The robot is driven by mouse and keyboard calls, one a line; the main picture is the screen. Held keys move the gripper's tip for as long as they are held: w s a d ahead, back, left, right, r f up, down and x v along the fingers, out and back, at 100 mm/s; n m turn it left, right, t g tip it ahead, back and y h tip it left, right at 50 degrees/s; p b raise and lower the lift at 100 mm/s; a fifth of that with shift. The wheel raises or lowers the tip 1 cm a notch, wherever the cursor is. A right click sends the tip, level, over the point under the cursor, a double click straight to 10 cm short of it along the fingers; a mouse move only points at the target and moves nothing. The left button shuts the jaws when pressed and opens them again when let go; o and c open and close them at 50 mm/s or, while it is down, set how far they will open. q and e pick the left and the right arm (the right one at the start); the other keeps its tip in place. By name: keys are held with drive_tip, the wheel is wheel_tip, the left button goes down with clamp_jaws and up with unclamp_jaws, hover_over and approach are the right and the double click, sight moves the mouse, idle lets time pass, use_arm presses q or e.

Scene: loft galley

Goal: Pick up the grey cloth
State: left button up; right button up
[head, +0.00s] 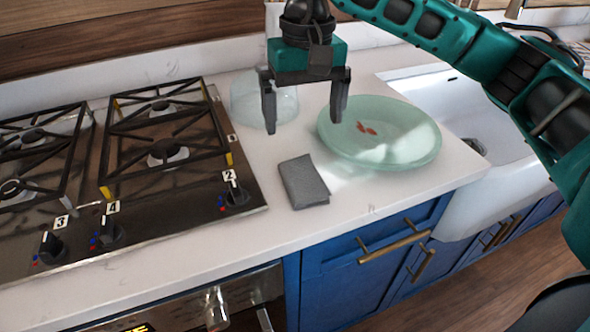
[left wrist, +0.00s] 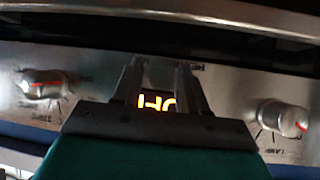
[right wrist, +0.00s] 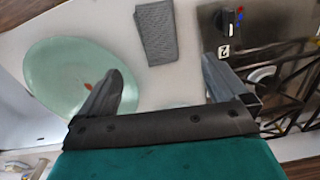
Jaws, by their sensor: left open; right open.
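The grey cloth (head: 303,181) lies folded flat on the white counter, between the stove and a green plate. It also shows in the right wrist view (right wrist: 156,32), beyond the fingertips. My right gripper (head: 302,127) is open and empty above the counter, higher than the cloth and further back. Its fingers also show in the right wrist view (right wrist: 165,85), with the cloth apart from them. My left gripper (left wrist: 160,65) is open in the left wrist view, facing the oven's control panel, and is outside the head view.
A pale green glass plate (head: 420,148) with small reddish bits lies right of the cloth. A clear glass bowl (head: 250,100) stands behind it. The gas stove (head: 190,195) is at left, the white sink (head: 470,100) at right. The counter in front of the cloth is clear.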

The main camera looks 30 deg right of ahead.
sight(304, 174)
wheel_tip(304, 174, down, 12)
drive_tip(key=shift+s+f+p, duration=0.15)
drive_tip(key=shift+f+p, duration=0.1)
drive_tip(key=shift+p, duration=0.05)
idle(0.3)
drive_tip(key=c, duration=1)
drive_tip(key=shift+r, duration=0.1)
wheel_tip(304, 174, up, 20)
drive_tip(key=shift+f+p, duration=0.1)
drive_tip(key=shift+p, duration=0.25)
